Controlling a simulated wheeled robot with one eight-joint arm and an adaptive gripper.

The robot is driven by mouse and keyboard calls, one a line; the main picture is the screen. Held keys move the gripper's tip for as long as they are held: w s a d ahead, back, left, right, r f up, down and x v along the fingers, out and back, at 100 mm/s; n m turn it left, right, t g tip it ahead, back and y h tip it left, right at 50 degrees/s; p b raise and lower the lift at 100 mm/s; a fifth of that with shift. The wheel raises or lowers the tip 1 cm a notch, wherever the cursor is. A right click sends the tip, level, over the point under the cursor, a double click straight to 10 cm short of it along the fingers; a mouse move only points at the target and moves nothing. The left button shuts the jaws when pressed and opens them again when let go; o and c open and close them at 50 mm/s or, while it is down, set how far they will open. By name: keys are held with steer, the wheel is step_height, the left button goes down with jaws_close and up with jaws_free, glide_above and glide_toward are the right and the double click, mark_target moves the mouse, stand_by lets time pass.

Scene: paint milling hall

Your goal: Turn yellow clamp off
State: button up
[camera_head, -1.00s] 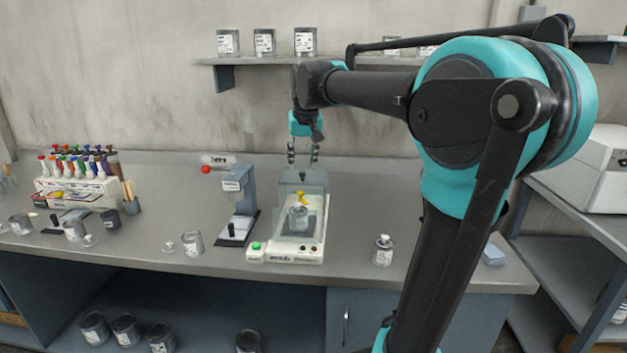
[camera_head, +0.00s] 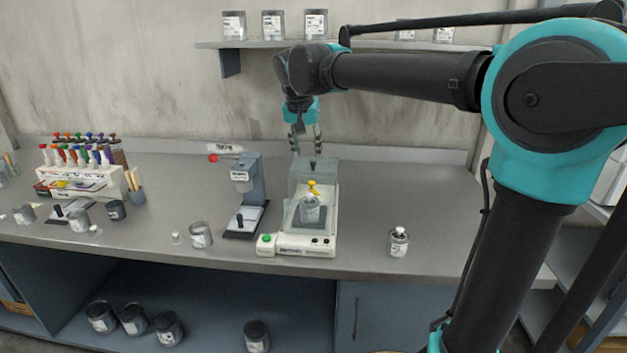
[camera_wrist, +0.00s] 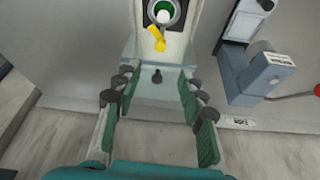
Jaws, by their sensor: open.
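In the wrist view the clamp (camera_wrist: 157,38) lies at the near side of the can's rim, ahead of the fingers. A translucent grey cover with a small black knob (camera_head: 312,164) stands at the back of the machine. My gripper (camera_head: 305,150) is open and empty just above this cover. In the wrist view my gripper (camera_wrist: 158,88) has its fingers on both sides of the knob in the picture; contact cannot be told.
A grey stand (camera_head: 248,195) is left of the machine, with an open can (camera_head: 201,235) farther left. A small capped container (camera_head: 398,242) stands to the right. A wall shelf (camera_head: 350,44) holds cans above.

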mark_target(311, 181)
steer(key=x, duration=1.3)
steer(key=shift+f, duration=0.15)
steer(key=shift+c, duration=0.6)
jaws_close()
